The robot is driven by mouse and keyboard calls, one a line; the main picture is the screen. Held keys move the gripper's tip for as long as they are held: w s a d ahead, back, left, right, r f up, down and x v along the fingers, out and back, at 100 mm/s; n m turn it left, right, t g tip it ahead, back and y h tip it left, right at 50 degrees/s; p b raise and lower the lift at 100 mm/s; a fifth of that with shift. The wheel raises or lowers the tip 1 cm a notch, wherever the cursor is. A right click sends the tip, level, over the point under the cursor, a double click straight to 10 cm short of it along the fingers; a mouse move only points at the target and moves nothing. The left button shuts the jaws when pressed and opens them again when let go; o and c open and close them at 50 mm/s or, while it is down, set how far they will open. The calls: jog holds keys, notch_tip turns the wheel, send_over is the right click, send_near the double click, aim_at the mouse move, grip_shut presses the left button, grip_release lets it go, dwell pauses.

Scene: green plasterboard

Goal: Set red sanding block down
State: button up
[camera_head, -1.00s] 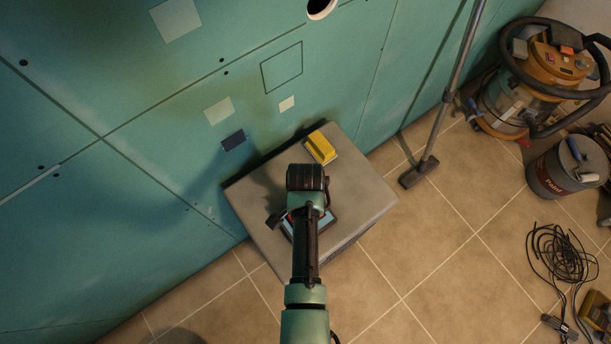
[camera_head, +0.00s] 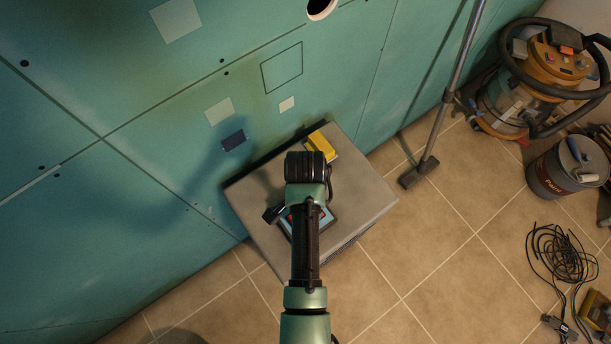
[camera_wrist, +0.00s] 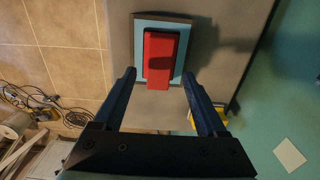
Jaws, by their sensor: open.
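The red sanding block (camera_wrist: 161,55) lies on a light blue pad with a dark rim (camera_wrist: 186,60) on top of the grey box (camera_head: 364,197). In the wrist view my gripper (camera_wrist: 159,88) is open, its two blue fingers spread on either side of the block's near end with a gap to each side. In the head view my arm covers most of the block; a little red shows beside the arm, with part of the blue pad (camera_head: 327,219) next to it. The fingertips are hidden there.
A yellow block (camera_head: 323,143) lies on the box behind my arm. The green plasterboard wall (camera_head: 130,200) rises behind the box. To the right are a pole with a floor head (camera_head: 419,172), a vacuum (camera_head: 530,85), a paint bucket (camera_head: 565,170) and a coiled cable (camera_head: 560,255). Tiled floor between is clear.

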jog(key=w+r+n+t, duration=0.2)
jog(key=w+r+t, duration=0.35)
jog(key=r, duration=0.75)
jog(key=w+r+n+t, duration=0.2)
jog(key=w+r+t, duration=0.35)
jog(key=r, duration=0.85)
jog(key=w+r+n+t, duration=0.1)
jog(key=w+r+t, duration=0.2)
jog(key=w+r, duration=0.75)
jog(key=s+r+n+t, duration=0.1)
jog(key=s+r+t, duration=0.15)
jog(key=r, duration=0.75)
jog(key=s+r+n+t, duration=0.2)
jog(key=r+t, duration=0.1)
jog(key=r, duration=0.6)
jog(key=s+r+n+t, duration=0.1)
jog(key=s+r+t, duration=0.3)
jog(key=r, duration=0.5)
jog(key=s+r+n+t, duration=0.1)
jog(key=s+r+t, duration=0.3)
jog(key=s+r, duration=0.5)
jog(key=shift+r+n, duration=0.4)
jog(key=shift+r, duration=0.05)
jog(key=shift+d, duration=0.1)
notch_tip(320, 180, down, 5)
jog(key=b, duration=0.5)
jog(key=shift+r, duration=0.1)
